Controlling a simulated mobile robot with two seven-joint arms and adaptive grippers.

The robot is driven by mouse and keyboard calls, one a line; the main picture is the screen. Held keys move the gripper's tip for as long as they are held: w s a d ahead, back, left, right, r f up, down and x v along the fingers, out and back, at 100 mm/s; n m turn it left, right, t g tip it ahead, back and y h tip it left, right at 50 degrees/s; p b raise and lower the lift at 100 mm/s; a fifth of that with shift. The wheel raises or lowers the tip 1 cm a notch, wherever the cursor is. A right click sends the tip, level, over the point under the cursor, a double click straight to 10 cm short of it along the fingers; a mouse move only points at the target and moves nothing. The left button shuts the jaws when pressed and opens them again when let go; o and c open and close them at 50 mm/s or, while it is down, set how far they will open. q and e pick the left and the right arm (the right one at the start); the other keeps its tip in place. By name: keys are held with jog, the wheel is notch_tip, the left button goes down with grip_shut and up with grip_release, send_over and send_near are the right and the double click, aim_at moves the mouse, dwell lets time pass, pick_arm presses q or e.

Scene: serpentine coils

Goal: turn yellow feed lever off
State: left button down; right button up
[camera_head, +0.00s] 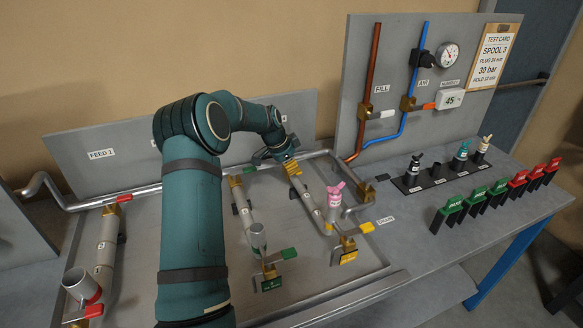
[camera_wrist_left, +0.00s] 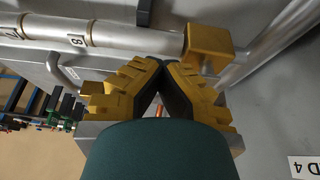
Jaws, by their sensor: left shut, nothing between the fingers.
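My left gripper (camera_head: 292,169) is at the back of the coil panel, at the upper end of a grey pipe (camera_head: 309,203). In the left wrist view its gold stepped fingers (camera_wrist_left: 158,65) are shut with tips together and nothing between them. A brass valve block (camera_wrist_left: 207,42) is close beside the fingers; I cannot tell whether they touch. A small orange piece (camera_wrist_left: 158,111) shows behind the fingers. I cannot clearly make out the yellow feed lever; the gripper may hide it. A yellow lever (camera_head: 366,227) shows at the pipe's lower end, by the drain label. My right gripper is out of view.
A pink clamp (camera_head: 336,192) stands upright near the pipe. A green lever (camera_head: 289,253) and a red lever (camera_head: 123,198) are on other valves. A grey board (camera_head: 345,85) with copper and blue pipes rises at the back right. Green and red handles stand on the right bench.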

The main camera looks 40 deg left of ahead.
pick_arm(q)
jog(key=shift+f, duration=0.1)
jog(key=n, duration=0.1)
jog(key=w+d+n+y, duration=0.1)
jog(key=n, duration=0.1)
jog(key=shift+w+b, duration=0.15)
jog(key=shift+b, duration=0.25)
jog(key=w+a+n+g+y+p, duration=0.1)
jog(key=w+n+y, duration=0.4)
jog(key=n, duration=0.9)
jog(key=shift+w+a+n+g+p, duration=0.15)
jog(key=shift+w+n+g+p, duration=0.35)
jog(key=shift+p, duration=0.75)
jog(key=shift+w, duration=0.1)
